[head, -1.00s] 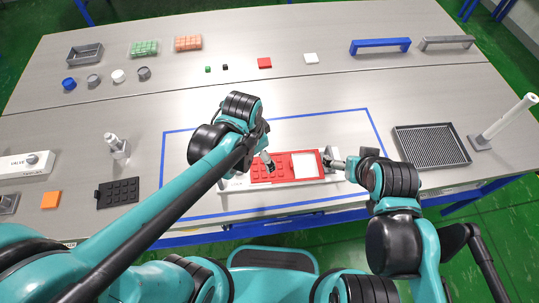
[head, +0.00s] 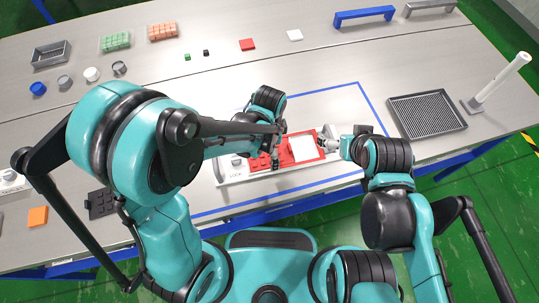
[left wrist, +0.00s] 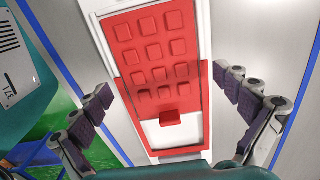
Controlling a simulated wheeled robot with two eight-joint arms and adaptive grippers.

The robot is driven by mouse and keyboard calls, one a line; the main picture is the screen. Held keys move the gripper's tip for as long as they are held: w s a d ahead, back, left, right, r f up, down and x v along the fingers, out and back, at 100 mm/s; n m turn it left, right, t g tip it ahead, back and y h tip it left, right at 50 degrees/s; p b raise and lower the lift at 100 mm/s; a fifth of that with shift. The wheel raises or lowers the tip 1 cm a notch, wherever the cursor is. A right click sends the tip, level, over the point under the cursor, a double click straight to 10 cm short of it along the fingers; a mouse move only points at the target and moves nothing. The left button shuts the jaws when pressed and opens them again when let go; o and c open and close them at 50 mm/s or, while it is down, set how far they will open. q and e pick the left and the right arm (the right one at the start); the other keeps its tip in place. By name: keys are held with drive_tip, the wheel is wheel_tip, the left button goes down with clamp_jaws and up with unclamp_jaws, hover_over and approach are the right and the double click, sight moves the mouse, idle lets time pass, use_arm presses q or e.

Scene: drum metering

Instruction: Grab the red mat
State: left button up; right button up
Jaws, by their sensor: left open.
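The red mat (head: 298,151) lies on a white fixture marked LOCK (head: 232,178) inside the blue outline. In the left wrist view the mat (left wrist: 155,48) has rows of raised square pads, with a white window (left wrist: 180,134) in its lower part. My left gripper (head: 276,148) is over the padded part, partly hiding it. In the left wrist view its fingers (left wrist: 165,88) are spread on either side of the mat, with nothing between them touching. My right gripper (head: 326,144) is at the mat's right end; its fingers are too small to read.
A dark ribbed tray (head: 427,112) and a white post on a base (head: 500,82) stand to the right. A black button pad (head: 101,203) and an orange square (head: 38,216) lie at the left.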

use_arm(q)
drive_tip(key=shift+f, duration=0.15)
drive_tip(key=c, duration=1.7)
drive_tip(key=shift+s, duration=0.1)
